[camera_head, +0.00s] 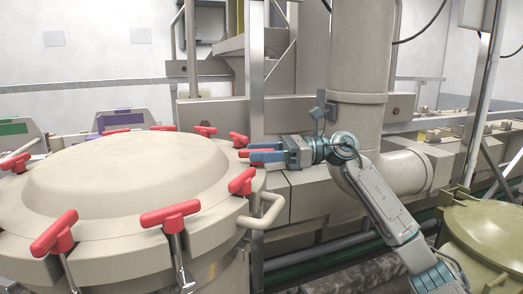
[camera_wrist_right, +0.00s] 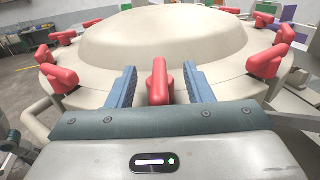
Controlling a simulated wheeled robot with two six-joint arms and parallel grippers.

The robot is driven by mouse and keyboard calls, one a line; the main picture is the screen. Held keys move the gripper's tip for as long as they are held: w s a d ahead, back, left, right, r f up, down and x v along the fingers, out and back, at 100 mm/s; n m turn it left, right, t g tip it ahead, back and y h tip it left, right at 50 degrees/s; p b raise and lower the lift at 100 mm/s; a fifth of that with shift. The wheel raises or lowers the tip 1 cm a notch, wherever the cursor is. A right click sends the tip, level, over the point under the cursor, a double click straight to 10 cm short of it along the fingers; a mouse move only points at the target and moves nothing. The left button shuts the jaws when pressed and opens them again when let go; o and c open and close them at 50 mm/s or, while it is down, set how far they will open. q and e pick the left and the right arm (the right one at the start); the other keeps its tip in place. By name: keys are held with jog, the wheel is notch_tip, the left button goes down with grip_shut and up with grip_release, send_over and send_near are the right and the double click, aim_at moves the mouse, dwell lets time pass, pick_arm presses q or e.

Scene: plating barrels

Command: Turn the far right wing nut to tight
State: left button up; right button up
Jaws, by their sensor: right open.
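The barrel's round beige lid (camera_head: 125,170) carries several red wing nuts around its rim. My right gripper (camera_head: 258,151) comes from the right to the lid's right edge in the head view, with blue fingers. In the right wrist view the open gripper (camera_wrist_right: 160,88) has one finger on each side of a red wing nut (camera_wrist_right: 160,80), with a gap on both sides. That nut is mostly hidden by the fingers in the head view. Neighbouring red nuts stand just beyond (camera_head: 238,139) and nearer (camera_head: 241,182). My left gripper is not in view.
A curved handle (camera_head: 265,212) sticks out from the barrel below the gripper. A vertical post (camera_head: 257,70) and a thick pipe (camera_head: 360,50) stand behind. An olive-coloured barrel (camera_head: 490,235) is at the lower right.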

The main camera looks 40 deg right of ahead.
jog(key=shift+c, duration=1.1)
jog(key=c, duration=0.8)
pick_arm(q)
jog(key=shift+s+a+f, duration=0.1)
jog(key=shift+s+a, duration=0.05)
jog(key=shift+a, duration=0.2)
pick_arm(e)
jog(key=shift+o, duration=0.2)
